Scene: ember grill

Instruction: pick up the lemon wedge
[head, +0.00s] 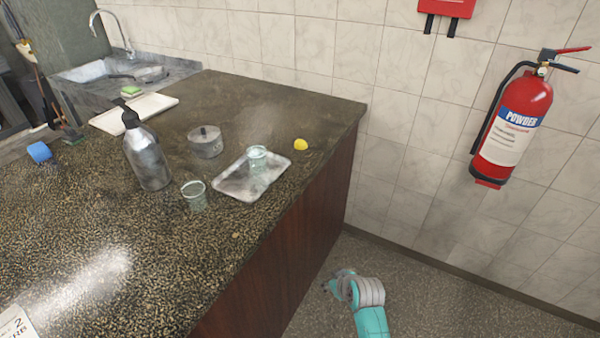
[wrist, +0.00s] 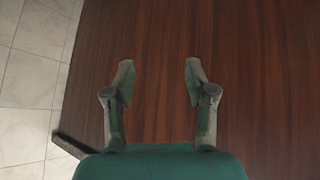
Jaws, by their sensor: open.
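The lemon wedge (head: 301,144) is a small yellow piece on the dark speckled countertop (head: 250,105), near its right edge and just beyond a metal tray. My gripper shows in the wrist view (wrist: 158,80) with its two fingers spread apart and nothing between them. It faces the brown wooden side panel of the counter (wrist: 240,60). In the head view my arm is low, right of the counter and below its top. The lemon wedge is not in the wrist view.
The tray (head: 236,188) holds a glass (head: 257,158). A red fire extinguisher (head: 515,120) hangs on the right wall. Floor (head: 440,290) is clear around my arm.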

